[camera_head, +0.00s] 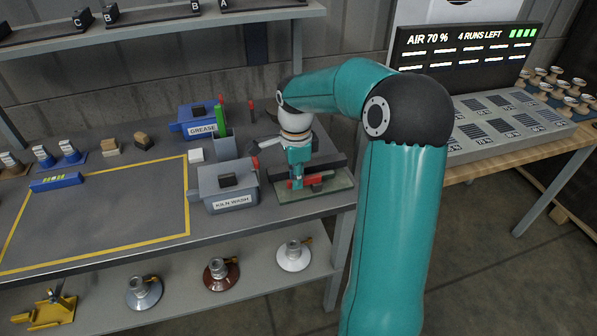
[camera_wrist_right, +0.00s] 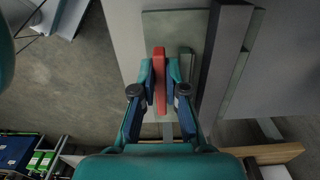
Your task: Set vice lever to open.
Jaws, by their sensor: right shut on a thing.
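The vice stands at the right end of the bench, on a pale greenish plate (camera_head: 338,182), with dark blocks (camera_head: 328,160) behind my gripper. Its red lever (camera_head: 312,181) shows low beside the gripper. In the right wrist view the red lever (camera_wrist_right: 159,66) lies lengthwise between my fingers. My right gripper (camera_head: 296,184) reaches down to the vice and is shut on the lever; its fingers (camera_wrist_right: 159,88) press on both sides of it. The gripper hides part of the vice, and I cannot tell the lever's setting. My left gripper is not in view.
A grey kiln wash box (camera_head: 213,184) stands close to the left of the vice, with a blue grease box (camera_head: 184,124) behind. A yellow-outlined area (camera_head: 120,215) of the bench is mostly clear. Insulator pieces (camera_head: 293,254) sit on the lower shelf. A display panel (camera_head: 465,47) stands at right.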

